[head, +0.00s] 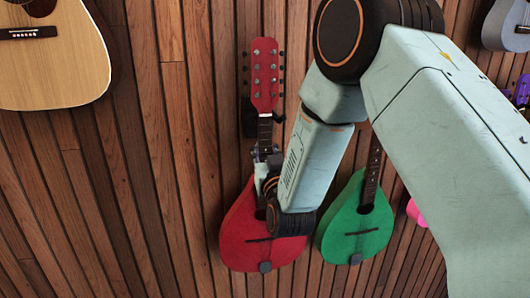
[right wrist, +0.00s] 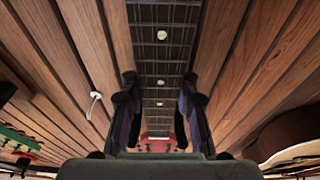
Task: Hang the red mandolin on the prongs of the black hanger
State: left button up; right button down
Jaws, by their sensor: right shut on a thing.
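The red mandolin (head: 240,238) is upright against the slatted wall in the head view, its red headstock (head: 264,75) at the top. My right gripper (head: 265,152) is shut on its dark neck, below the headstock. In the right wrist view the fingers (right wrist: 157,100) flank the fretted neck, and the red headstock (right wrist: 158,145) shows beyond. A black piece that looks like the hanger (head: 248,118) shows behind the neck just under the headstock. I cannot tell whether the neck sits between its prongs. My left gripper is not in view.
A green mandolin (head: 352,232) hangs close to the right of the red one, partly behind my arm. A natural-wood guitar (head: 55,65) is at upper left, a grey instrument (head: 507,25) at upper right. A white hook (right wrist: 95,103) is on the wall.

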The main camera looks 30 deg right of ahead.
jog(key=shift+w+d+r, duration=0.1)
jog(key=shift+w+d, duration=0.05)
jog(key=shift+f, duration=0.2)
dwell(0.3)
jog(key=shift+f+b, duration=0.95)
jog(key=c, duration=1.5)
grip_release()
jog(key=o, duration=0.6)
jog(key=shift+c, duration=0.2)
jog(key=shift+f, duration=0.3)
jog(key=shift+r, duration=0.1)
jog(key=shift+s+r, duration=0.1)
jog(key=shift+s, duration=0.15)
